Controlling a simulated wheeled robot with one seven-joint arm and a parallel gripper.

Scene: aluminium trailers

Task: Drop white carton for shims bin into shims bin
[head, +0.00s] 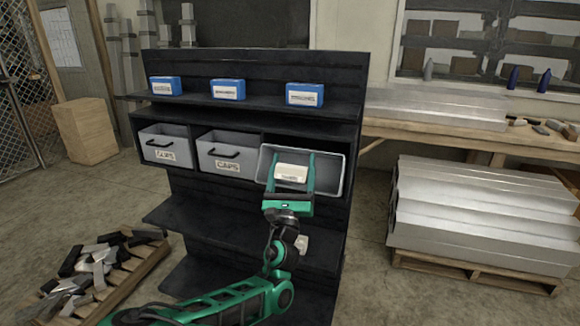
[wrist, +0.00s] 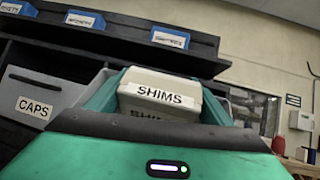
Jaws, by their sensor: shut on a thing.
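The white carton (head: 291,173) is labelled SHIMS in the wrist view (wrist: 160,92). My green gripper (head: 290,165) is shut on it, with one finger on each side. In the head view the carton appears in front of or over the opening of a grey bin (head: 267,163), the rightmost on the shelf unit. This bin is tilted or pulled forward, and its label is hidden by my gripper and the carton. I cannot tell whether the carton is inside the bin's rim.
A CAPS bin (head: 228,151) and another labelled grey bin (head: 166,146) stand to the left on the black shelf unit (head: 240,132). Blue boxes (head: 305,94) sit on the shelf above. A pallet of scrap (head: 100,270) lies at lower left. Aluminium stock (head: 480,205) is at right.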

